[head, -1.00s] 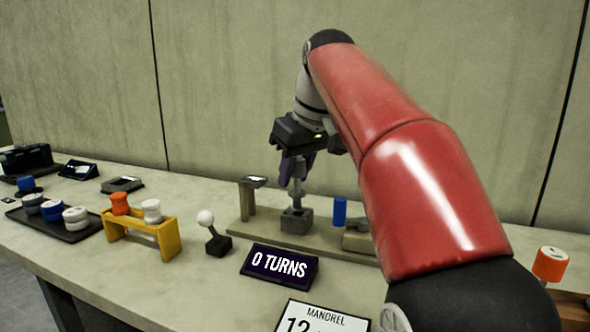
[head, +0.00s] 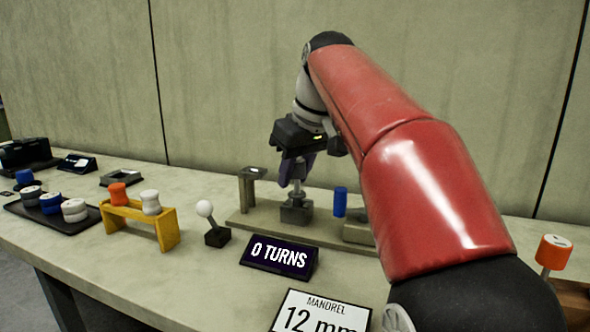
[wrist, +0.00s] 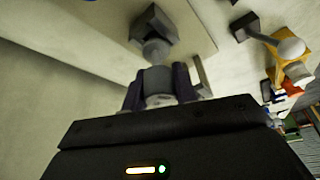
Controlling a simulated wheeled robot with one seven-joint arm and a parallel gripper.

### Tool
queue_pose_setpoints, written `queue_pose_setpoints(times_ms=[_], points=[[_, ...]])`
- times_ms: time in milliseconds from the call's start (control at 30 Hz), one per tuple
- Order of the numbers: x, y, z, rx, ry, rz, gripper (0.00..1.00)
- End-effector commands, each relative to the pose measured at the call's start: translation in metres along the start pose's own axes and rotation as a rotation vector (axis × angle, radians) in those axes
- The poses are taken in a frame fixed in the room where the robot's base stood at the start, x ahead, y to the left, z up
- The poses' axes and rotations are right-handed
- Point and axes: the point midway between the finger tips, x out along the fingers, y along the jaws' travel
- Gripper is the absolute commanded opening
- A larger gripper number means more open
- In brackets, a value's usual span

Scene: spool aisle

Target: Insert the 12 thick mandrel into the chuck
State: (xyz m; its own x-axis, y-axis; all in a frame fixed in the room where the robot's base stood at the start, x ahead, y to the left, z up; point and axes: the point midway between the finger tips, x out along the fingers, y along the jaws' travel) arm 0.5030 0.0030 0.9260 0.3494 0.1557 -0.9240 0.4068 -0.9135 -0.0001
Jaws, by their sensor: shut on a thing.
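My gripper (head: 297,178) has dark purple fingers and points down over the base plate, shut on a grey mandrel (head: 298,190). In the wrist view the mandrel (wrist: 157,79) sits between the two fingers, with a rounder grey part beyond them. The chuck (head: 296,213), a dark grey block, stands on the plate directly below; it also shows in the wrist view (wrist: 153,22). The mandrel's lower end overlaps the top of the chuck. I cannot tell how deep it sits in the bore. The sign (head: 322,312) reads "MANDREL 12 mm".
A grey post (head: 248,190) and a blue cylinder (head: 340,201) stand either side of the chuck. A white-ball lever (head: 206,210), yellow rack (head: 155,223) and spool tray (head: 58,224) lie left. A "0 TURNS" display (head: 279,257) is in front. An orange-topped piece (head: 553,251) is right.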

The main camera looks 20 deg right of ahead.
Motion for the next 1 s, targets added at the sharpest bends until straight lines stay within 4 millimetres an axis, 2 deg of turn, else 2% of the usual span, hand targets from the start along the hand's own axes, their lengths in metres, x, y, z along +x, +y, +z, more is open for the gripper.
queue_pose_setpoints(times_ms=[333, 367, 500, 567, 833, 1000], points=[[0.014, 0.000, 0.006, 0.000, 0.000, 0.000, 0.04], [0.013, 0.000, 0.006, 0.000, 0.000, 0.000, 0.29], [0.012, 0.000, 0.005, 0.000, 0.000, 0.000, 0.48], [0.012, 0.000, 0.005, 0.000, 0.000, 0.000, 0.54], [0.011, 0.000, 0.005, 0.000, 0.000, 0.000, 0.54], [-0.010, 0.000, 0.004, 0.000, 0.002, 0.001, 0.54]])
